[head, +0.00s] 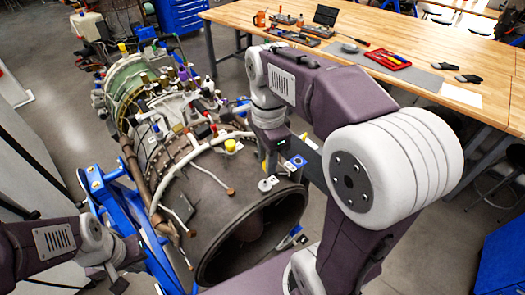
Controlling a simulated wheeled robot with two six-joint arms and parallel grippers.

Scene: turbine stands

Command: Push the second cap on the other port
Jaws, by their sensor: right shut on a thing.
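The turbine (205,195) lies on a blue stand, its wide dark open end toward me. A yellow cap (230,145) sits on top of its brown casing, left of my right gripper. My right gripper (269,175) points down at the casing's upper right, close to the rim. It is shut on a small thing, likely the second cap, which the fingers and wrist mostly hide. A small grey round fitting (267,184) shows just below the fingers; I cannot tell whether they touch. My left gripper (118,284) is low at the left, away from the caps; its opening is unclear.
The blue stand (100,190) rises at the turbine's left. A wooden workbench (450,60) with a red tray (388,60), gloves and tools stands at the back right. Pipes and fittings crowd the turbine's far part. Grey floor is open at the upper left.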

